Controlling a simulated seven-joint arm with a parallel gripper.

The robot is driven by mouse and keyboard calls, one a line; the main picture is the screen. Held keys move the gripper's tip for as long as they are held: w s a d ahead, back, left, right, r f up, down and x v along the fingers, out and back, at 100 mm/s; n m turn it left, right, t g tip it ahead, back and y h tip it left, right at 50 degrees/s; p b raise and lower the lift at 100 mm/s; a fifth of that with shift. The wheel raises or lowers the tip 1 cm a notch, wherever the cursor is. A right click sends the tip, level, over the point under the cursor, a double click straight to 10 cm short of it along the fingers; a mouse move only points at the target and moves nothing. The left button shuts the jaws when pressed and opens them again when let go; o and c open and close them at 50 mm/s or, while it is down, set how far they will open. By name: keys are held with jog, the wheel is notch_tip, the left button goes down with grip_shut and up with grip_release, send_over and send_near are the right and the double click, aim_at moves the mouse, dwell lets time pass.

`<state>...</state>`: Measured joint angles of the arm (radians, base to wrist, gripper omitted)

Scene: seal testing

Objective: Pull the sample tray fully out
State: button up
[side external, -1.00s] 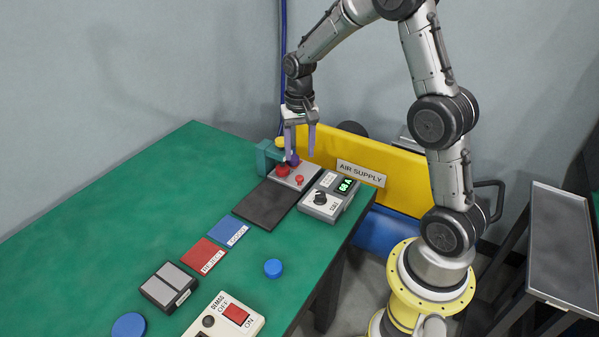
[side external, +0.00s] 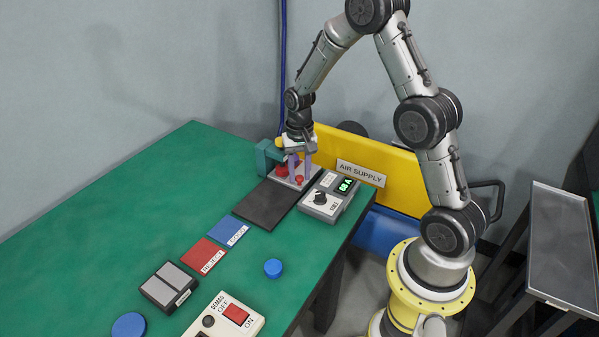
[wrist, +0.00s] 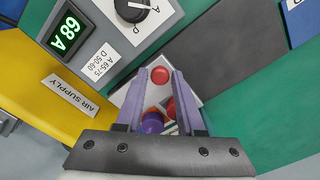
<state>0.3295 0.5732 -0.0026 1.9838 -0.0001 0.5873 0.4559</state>
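The sample tray (side external: 314,178) is a light grey plate at the far end of a dark strip, beside a green fixture (side external: 268,157). A small red knob (side external: 299,180) stands near its front end; it also shows in the wrist view (wrist: 160,74). A larger red piece (wrist: 171,108) and a purple round thing (wrist: 152,122) lie farther back, partly hidden by my gripper. My gripper (side external: 299,183) points down over the tray, with its purple fingers apart. In the wrist view the fingertips (wrist: 158,81) stand on either side of the small knob, with gaps showing.
The dark strip (side external: 262,209) in front of the tray is bare. A grey regulator box (side external: 322,204) with a dial and green display stands close on the right. Blue (side external: 226,231) and red (side external: 203,254) pads lie nearer on the green table. A yellow air supply panel (side external: 330,147) stands behind.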

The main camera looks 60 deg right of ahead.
grip_shut()
dwell(1.1)
